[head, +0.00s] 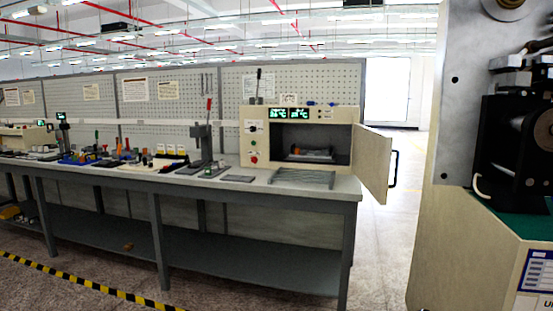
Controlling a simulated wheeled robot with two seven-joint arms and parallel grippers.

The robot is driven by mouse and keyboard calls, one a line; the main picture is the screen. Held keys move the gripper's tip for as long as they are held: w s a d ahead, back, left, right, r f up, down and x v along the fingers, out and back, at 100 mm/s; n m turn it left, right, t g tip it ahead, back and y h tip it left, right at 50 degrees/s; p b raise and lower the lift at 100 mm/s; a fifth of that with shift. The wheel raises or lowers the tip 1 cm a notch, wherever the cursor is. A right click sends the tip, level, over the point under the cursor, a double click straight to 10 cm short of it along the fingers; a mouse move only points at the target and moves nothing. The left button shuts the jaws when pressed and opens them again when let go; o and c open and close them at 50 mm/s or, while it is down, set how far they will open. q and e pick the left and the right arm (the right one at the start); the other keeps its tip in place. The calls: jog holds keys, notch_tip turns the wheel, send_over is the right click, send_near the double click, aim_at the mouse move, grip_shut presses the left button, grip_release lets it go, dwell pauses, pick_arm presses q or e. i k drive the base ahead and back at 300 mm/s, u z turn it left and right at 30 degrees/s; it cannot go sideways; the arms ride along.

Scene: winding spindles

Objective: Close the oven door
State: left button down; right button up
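The oven (254,140) is a beige box on the right end of the long workbench, with green digital displays and a control panel on its left side. Its cavity is open to view, and a small pale item (308,154) lies inside. The oven door (371,163) is hinged at the right side of the oven and stands swung wide open, sticking out past the bench end. A dark handle (394,168) shows at the door's outer edge. Neither of my grippers is in view.
The workbench (200,179) carries a wire rack (303,178) in front of the oven, a lever press (208,140) and several tools. A large machine (470,220) stands close on the right. Open floor (385,250) lies between bench and machine. Yellow-black tape (90,284) marks the floor at left.

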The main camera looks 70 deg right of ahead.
aim_at(371, 158)
jog(key=z, duration=3.9)
jog(key=i, duration=1.65)
